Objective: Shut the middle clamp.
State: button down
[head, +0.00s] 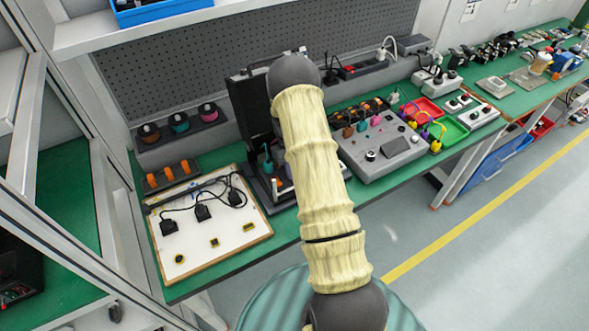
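I cannot tell for sure which part is the middle clamp.
A white board (235,244) with black cabled parts lies at left on the green bench. A black open case (250,115) stands behind my arm. Red (428,108) and green (452,131) trays sit to the right. Clear floor lies front right. A shelf (120,32) overhangs upper left.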

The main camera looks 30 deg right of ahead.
jog(key=shift+w+g, duration=0.25)
jog(key=shift+g, duration=0.75)
jog(key=c, duration=1.2)
grip_release()
jog(key=shift+c, duration=0.2)
